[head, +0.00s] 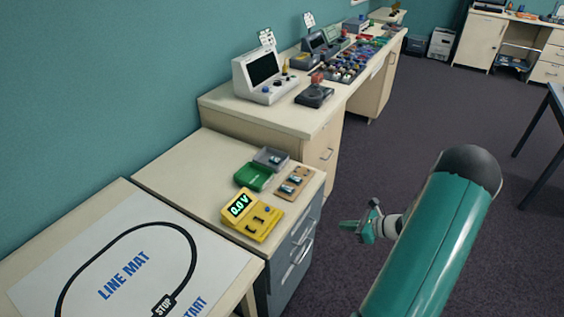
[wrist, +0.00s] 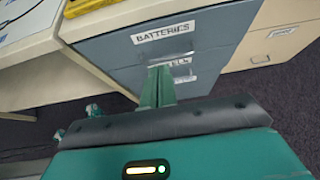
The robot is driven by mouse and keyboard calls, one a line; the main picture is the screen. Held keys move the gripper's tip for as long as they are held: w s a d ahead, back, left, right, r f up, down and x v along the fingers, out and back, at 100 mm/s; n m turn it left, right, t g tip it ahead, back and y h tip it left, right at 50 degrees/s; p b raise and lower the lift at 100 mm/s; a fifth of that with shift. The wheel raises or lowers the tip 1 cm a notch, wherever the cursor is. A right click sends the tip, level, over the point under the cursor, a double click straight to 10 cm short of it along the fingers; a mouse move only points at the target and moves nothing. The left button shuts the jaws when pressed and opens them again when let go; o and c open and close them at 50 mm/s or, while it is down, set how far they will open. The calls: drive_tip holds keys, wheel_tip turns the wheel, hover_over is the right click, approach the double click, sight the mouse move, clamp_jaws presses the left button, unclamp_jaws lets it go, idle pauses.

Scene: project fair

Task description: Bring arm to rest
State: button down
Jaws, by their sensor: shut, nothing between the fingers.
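My gripper (head: 345,226) is in the head view at the end of my green arm, over the floor to the right of the low cabinet (head: 290,250). Its green fingers are shut with nothing between them. In the wrist view, the shut fingers of my gripper (wrist: 158,88) point toward the grey drawers. The upper drawer (wrist: 120,50) is labelled BATTERIES. The fingertips overlap a drawer handle (wrist: 172,60) in that picture; I cannot tell whether they touch it. A second label below is partly hidden by the fingers.
On the cabinet stand a yellow voltage meter (head: 252,217), a green tray (head: 253,177), a grey tray (head: 271,158) and a battery board (head: 293,183). A line mat (head: 130,265) lies at front left. A longer counter (head: 225,107) holds devices. Dark carpet (head: 420,120) is open to the right.

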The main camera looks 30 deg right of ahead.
drive_tip(key=w+a+r+n+g, duration=0.2)
drive_tip(key=a+r+n+g, duration=0.1)
drive_tip(key=a+r+n, duration=0.55)
drive_tip(key=w+a+r+n+g, duration=0.2)
drive_tip(key=a+r+n+g, duration=0.3)
drive_tip(key=a+r, duration=0.65)
drive_tip(key=s+a+r+n+t+h, duration=0.3)
drive_tip(key=s+a+r+n+h, duration=0.2)
drive_tip(key=s+a+r+n, duration=0.9)
drive_tip(key=a+n, duration=0.3)
drive_tip(key=shift+r+h, duration=0.3)
drive_tip(key=shift+r, duration=0.05)
drive_tip(key=shift+s+a, duration=0.1)
drive_tip(key=shift+a, duration=0.2)
